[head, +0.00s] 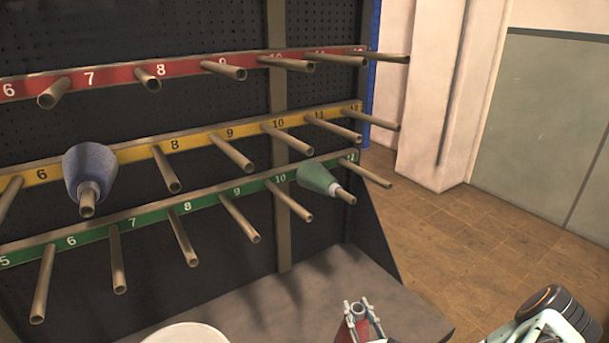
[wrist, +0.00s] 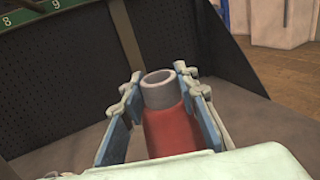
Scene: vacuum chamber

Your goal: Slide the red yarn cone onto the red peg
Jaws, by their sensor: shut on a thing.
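My gripper (head: 361,309) is low at the bottom of the head view, shut on the red yarn cone (head: 359,328). In the wrist view the red cone (wrist: 168,132) stands between the blue-padded fingers of my gripper (wrist: 160,92), its grey hollow tube end showing at the top. The cone's lower part is hidden. The red strip (head: 185,70) carries the top row of metal pegs. Its visible pegs, such as the one near number 9 (head: 224,70), are bare. My gripper is below and in front of the rack, apart from every peg.
A blue cone (head: 90,165) sits on a yellow-row peg at the left. A green cone (head: 316,177) sits on a green-row peg at the right. Other pegs stick out from the yellow strip (head: 205,136) and green strip (head: 150,216). A grey shelf (head: 270,305) lies below; open floor (head: 440,225) is at right.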

